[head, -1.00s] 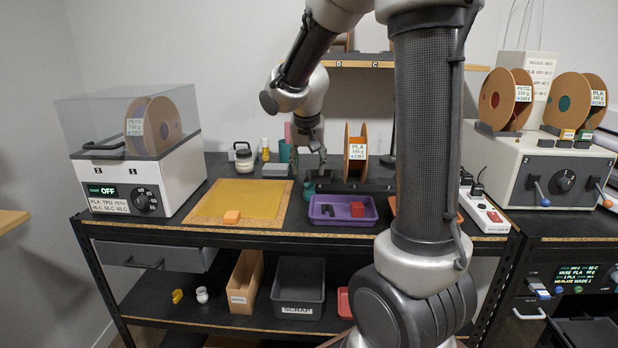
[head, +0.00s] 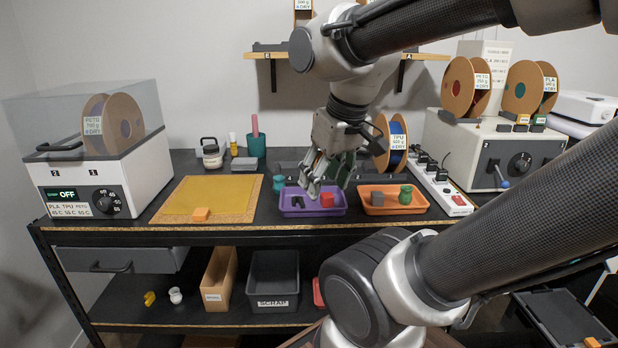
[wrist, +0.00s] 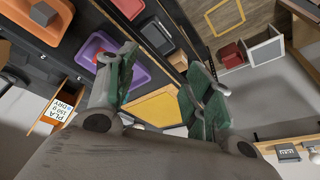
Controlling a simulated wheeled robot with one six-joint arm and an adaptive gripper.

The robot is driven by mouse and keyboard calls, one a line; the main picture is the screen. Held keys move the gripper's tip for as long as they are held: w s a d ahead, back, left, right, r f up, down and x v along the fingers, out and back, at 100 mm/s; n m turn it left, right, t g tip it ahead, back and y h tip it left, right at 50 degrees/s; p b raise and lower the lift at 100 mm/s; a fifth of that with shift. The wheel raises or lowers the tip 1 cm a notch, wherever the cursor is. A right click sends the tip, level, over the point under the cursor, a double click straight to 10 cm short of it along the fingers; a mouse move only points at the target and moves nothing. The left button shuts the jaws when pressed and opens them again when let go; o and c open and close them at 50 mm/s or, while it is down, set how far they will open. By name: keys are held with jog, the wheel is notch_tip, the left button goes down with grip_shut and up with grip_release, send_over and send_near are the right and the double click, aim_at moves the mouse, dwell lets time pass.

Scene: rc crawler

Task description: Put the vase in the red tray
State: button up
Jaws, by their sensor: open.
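Several vase-like pieces show in the head view. A small teal one (head: 279,184) stands behind the left end of the purple tray, a green one (head: 405,194) stands in the orange tray, and a white one (head: 175,295) is on the lower shelf. I cannot tell which is the task's vase. The red tray (head: 319,293) is on the lower shelf, right of the scrap bin, mostly hidden by my arm. It also shows in the wrist view (wrist: 128,8). My gripper (head: 326,187) is open and empty above the purple tray, its fingers also in the wrist view (wrist: 165,78).
The purple tray (head: 295,211) holds black pieces and a red cube. The orange tray (head: 372,208) also holds a grey cube. A filament spool (head: 395,140) stands close right of my gripper. The grey scrap bin (head: 273,282) and a tan bin (head: 219,280) stand on the lower shelf.

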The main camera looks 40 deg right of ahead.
aim_at(279, 178)
jog(key=w+d+f+g, duration=0.1)
jog(key=w+f, duration=0.1)
jog(key=w, duration=0.3)
jog(key=w+d+f+m+h, duration=0.1)
jog(key=w+f, duration=0.2)
jog(key=w, duration=0.3)
jog(key=w+d+f+m+g+h, duration=0.1)
jog(key=w+d+f, duration=0.1)
jog(key=w, duration=0.3)
jog(key=shift+w+d+f+g, duration=0.1)
jog(key=shift+w+f+g, duration=0.2)
jog(key=shift+f, duration=0.15)
jog(key=w, duration=0.2)
jog(key=w+m, duration=0.1)
jog(key=w, duration=0.1)
jog(key=w+m+t, duration=0.1)
jog(key=w, duration=0.2)
jog(key=shift+d+f+h, duration=0.3)
jog(key=shift+d, duration=0.1)
jog(key=w+f+m, duration=0.1)
jog(key=w, duration=0.1)
jog(key=w+d+f+m+t, duration=0.1)
jog(key=f, duration=0.1)
jog(key=w+f+m, duration=0.1)
jog(key=w+f, duration=0.1)
jog(key=shift+w+d+f, duration=0.15)
jog(key=shift+w+d, duration=0.15)
jog(key=shift+d, duration=0.05)
jog(key=c, duration=0.8)
